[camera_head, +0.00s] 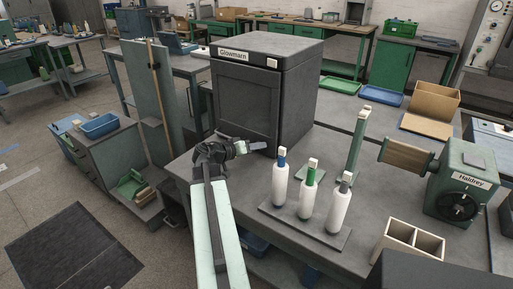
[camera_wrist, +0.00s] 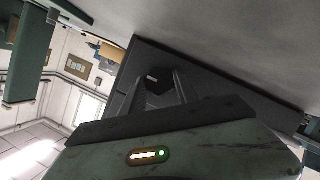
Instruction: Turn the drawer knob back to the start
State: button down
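A dark grey Glowmarn cabinet (camera_head: 247,105) stands on the bench, with a broad front panel and a small pale square piece (camera_head: 272,62) at its upper right. I cannot make out a drawer knob for certain. My gripper (camera_head: 262,147) is low in front of the cabinet, left of the bottles. In the wrist view my gripper (camera_wrist: 157,82) has its two dark fingers apart, with a dark surface behind them. A small pale spot (camera_wrist: 152,77) shows between the fingertips; I cannot tell whether it is a knob or whether the fingers touch it.
Three white bottle-like cones (camera_head: 308,195) with coloured tops stand on a grey board right of my gripper. A green post (camera_head: 356,145) rises behind them. A green Haldrey winder (camera_head: 462,185) and a divided cream box (camera_head: 408,243) are at the right.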

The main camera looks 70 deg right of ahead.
jog(key=shift+a+f, duration=0.1)
jog(key=shift+a, duration=0.15)
jog(key=n+g+b, duration=0.2)
jog(key=n+b, duration=0.1)
jog(key=shift+w+f, duration=0.1)
jog(key=shift+f, duration=0.1)
jog(key=shift+n+g+h+b, duration=0.4)
jog(key=shift+n+g+b, duration=0.1)
jog(key=shift+n+b, duration=0.75)
jog(key=shift+r+n, duration=0.1)
jog(key=shift+n, duration=0.15)
jog(key=c, duration=0.9)
grip_release()
jog(key=p+v, duration=0.1)
jog(key=v, duration=0.6)
jog(key=shift+w+a, duration=0.25)
jog(key=shift+a, duration=0.1)
